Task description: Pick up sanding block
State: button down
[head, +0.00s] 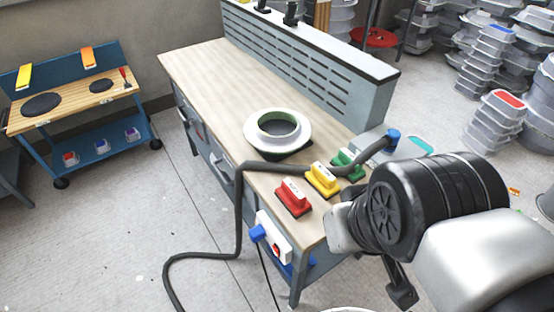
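Three sanding blocks with handles stand in a slanting row on the workbench's near end. They are a red block (293,198), a yellow block (322,181) and a green block (347,163). My arm fills the lower right, to the right of the blocks. A black part of my gripper (401,287) shows below the arm, apart from the blocks. The rest of the gripper is hidden, so its opening cannot be seen.
The wooden workbench (205,75) holds a white ring-shaped mould (277,128). A dark hose (240,205) with a blue end crosses the bench and drops to the floor. A blue trolley (85,100) stands left. Stacked tubs (495,120) stand right. The floor at left is largely clear.

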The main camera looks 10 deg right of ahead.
aim_at(293, 199)
jog(key=i+l+u, duration=0.25)
jog(key=l, duration=0.35)
jog(key=i+l+u, duration=0.1)
jog(key=i+l, duration=0.15)
jog(key=u, duration=1.5)
